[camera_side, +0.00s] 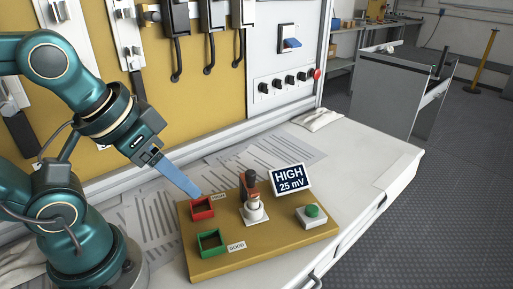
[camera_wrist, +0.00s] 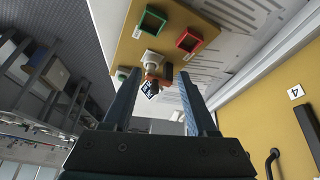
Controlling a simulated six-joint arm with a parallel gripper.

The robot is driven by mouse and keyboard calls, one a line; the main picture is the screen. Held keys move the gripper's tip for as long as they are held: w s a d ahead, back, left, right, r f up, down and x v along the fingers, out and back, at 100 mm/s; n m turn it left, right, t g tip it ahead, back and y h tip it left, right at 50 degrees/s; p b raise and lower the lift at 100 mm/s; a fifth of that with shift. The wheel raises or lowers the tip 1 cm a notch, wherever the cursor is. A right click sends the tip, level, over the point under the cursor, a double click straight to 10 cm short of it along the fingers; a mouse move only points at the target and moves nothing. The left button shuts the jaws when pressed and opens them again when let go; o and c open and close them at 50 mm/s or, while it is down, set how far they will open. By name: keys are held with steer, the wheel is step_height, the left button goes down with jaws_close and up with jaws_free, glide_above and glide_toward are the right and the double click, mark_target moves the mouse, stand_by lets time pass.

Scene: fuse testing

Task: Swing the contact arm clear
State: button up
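The contact arm (camera_side: 250,183) is a dark piece with a reddish-brown part, standing above a round white holder (camera_side: 255,213) on the yellow-brown board (camera_side: 265,240). It also shows in the wrist view (camera_wrist: 157,76), beyond and between my fingers. Whether a fuse sits under it is hard to tell. My gripper (camera_side: 198,192) is left of the contact arm, above the board's back-left corner, not touching it. In the wrist view my gripper (camera_wrist: 160,75) has its two fingers wide apart with nothing held between them.
The board carries a red bin (camera_side: 202,208), a green bin (camera_side: 211,243) labelled GOOD and a green button (camera_side: 312,211). A display (camera_side: 290,179) reads HIGH 25 mV. Striped paper lies behind the board. The white bench (camera_side: 375,160) is clear at right.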

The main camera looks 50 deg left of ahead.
steer(key=w+r+n+g, duration=0.1)
steer(key=w+r+n, duration=0.1)
steer(key=w+r, duration=0.15)
steer(key=n+g, duration=0.2)
steer(key=g, duration=0.2)
glide_above(251, 172)
step_height(251, 172, down, 3)
steer(key=shift+f, duration=2.9)
jaws_close()
